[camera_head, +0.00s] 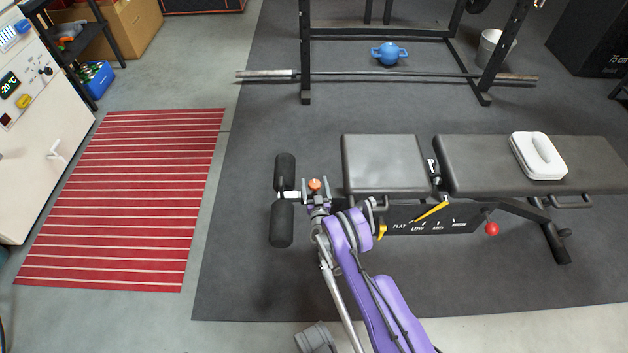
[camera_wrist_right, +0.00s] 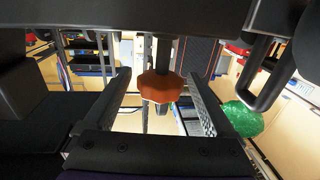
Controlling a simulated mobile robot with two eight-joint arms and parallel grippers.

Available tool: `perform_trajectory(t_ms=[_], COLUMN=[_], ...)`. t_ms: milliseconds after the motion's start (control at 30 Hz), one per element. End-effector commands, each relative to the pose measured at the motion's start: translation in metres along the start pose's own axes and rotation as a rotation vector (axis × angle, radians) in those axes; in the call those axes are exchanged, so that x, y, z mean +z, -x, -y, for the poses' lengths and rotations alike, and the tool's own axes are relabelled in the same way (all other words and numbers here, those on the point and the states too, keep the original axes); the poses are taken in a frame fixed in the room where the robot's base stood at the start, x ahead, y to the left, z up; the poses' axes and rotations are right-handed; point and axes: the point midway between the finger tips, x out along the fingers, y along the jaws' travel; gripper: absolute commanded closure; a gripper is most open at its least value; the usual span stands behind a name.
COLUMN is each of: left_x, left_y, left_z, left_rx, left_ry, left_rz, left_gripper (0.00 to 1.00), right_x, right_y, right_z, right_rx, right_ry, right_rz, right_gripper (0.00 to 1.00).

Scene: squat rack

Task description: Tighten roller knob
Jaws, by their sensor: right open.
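The roller knob (camera_head: 315,185) is a small orange-red knob at the left end of the bench, beside the black foam rollers (camera_head: 283,222). My right gripper (camera_head: 317,195) is at the knob, its arm reaching up from the bottom of the head view. In the right wrist view the orange knob (camera_wrist_right: 161,87) sits between the two open fingers of the gripper (camera_wrist_right: 160,105), with a gap on both sides. It hangs on a dark stem. My left gripper is not in view.
The black weight bench (camera_head: 385,165) extends right, with a white pad (camera_head: 538,156) on it. A yellow pointer (camera_head: 430,213) and a red ball knob (camera_head: 491,229) are on its side. A barbell (camera_head: 400,76) lies behind. The red striped mat (camera_head: 130,190) at left is clear.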

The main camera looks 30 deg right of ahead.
Motion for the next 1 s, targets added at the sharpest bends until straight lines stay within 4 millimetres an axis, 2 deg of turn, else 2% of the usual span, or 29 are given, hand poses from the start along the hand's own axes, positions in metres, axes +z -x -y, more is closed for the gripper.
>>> perform_trajectory(t_ms=[267,367,767,1000], left_x=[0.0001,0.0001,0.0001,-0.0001], left_y=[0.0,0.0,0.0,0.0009], left_z=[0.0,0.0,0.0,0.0], left_rx=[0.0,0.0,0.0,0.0], left_ry=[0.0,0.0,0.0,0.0], left_rz=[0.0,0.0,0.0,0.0], left_gripper=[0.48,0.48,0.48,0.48], right_x=[-0.0001,-0.0001,0.0,-0.0026], right_y=[0.0001,0.0001,0.0,-0.0008], right_z=[0.0001,0.0001,0.0,0.0019], right_rx=[0.0,0.0,0.0,0.043], right_ry=[0.0,0.0,0.0,-0.004], right_rz=[0.0,0.0,0.0,-0.011], right_gripper=[0.1,0.25,0.96,0.97])
